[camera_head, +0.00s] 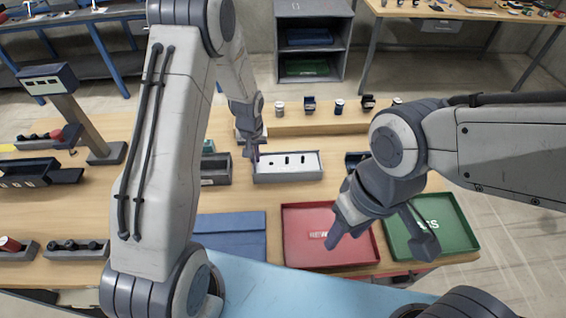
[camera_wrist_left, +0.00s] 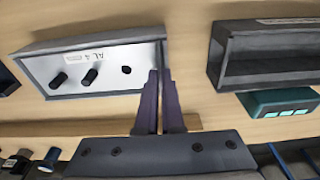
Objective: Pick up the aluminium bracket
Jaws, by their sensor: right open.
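I cannot make out the aluminium bracket for certain. A light grey tray (camera_head: 290,178) stands mid-table with a white inside and several dark spots or pegs. In the left wrist view the tray (camera_wrist_left: 100,50) carries a label reading "AL 4". My left gripper (camera_head: 254,152) points down at the tray's left end; in the wrist view its two fingers (camera_wrist_left: 160,80) are close together beside the tray's end wall. Nothing is clearly visible between them, and I cannot tell whether they grip anything. My right gripper (camera_head: 382,236) is open and empty above the red and green trays.
A dark empty bin (camera_head: 216,180) stands left of the grey tray, with a teal item (camera_wrist_left: 280,103) beside it. A blue mat (camera_head: 235,228), red tray (camera_head: 300,250) and green tray (camera_head: 460,240) line the near edge. Small parts stand on a raised ledge (camera_head: 325,124) behind.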

